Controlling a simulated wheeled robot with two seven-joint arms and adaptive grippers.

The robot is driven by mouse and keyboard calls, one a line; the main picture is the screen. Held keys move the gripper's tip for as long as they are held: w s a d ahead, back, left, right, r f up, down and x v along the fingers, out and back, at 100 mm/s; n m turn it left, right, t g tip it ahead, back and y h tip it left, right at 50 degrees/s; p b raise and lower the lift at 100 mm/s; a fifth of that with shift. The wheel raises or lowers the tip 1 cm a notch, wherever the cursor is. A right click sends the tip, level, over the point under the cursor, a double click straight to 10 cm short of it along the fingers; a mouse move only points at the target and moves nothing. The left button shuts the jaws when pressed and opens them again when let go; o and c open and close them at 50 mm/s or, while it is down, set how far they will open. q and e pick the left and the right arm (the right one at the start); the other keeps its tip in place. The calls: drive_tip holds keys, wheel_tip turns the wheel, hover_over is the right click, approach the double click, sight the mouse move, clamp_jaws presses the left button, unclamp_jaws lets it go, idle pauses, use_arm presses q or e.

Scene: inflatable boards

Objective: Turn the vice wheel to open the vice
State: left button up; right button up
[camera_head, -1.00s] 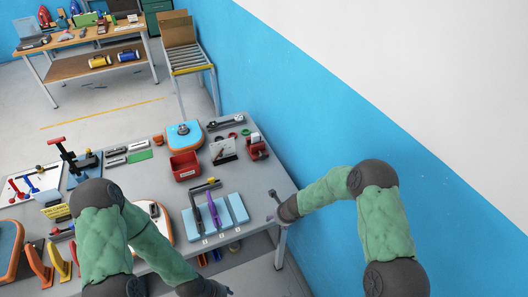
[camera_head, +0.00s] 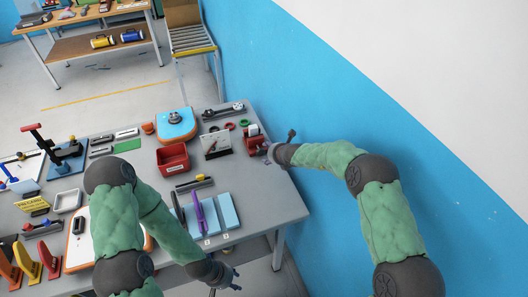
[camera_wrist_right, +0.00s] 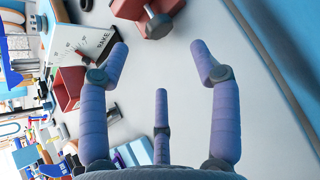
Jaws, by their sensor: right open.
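The red vice (camera_head: 254,139) stands near the right edge of the grey bench in the head view. The right wrist view shows part of its red body (camera_wrist_right: 132,8) and a grey round part like the wheel (camera_wrist_right: 158,24), cut by the top edge. My right gripper (camera_head: 279,148) is beside the vice on its right. In the wrist view my right gripper (camera_wrist_right: 160,62) has its fingers spread, with nothing between them, and the vice lies beyond the fingertips. My left gripper (camera_head: 232,277) hangs at the bench's front edge, its fingers too small to judge.
A red bin (camera_head: 173,158), a sign board (camera_head: 216,143) and a blue-topped board (camera_head: 175,124) lie left of the vice. Blue blocks with a purple tool (camera_head: 200,216) lie nearer the front. The blue wall (camera_head: 310,100) runs close along the right. Bare bench (camera_head: 262,195) lies in front of the vice.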

sight(261, 152)
drive_tip(key=x, duration=0.4)
drive_tip(key=shift+p+x, duration=0.4)
drive_tip(key=shift+x, duration=1.35)
drive_tip(key=shift+p+x, duration=0.45)
drive_tip(key=shift+x, duration=0.85)
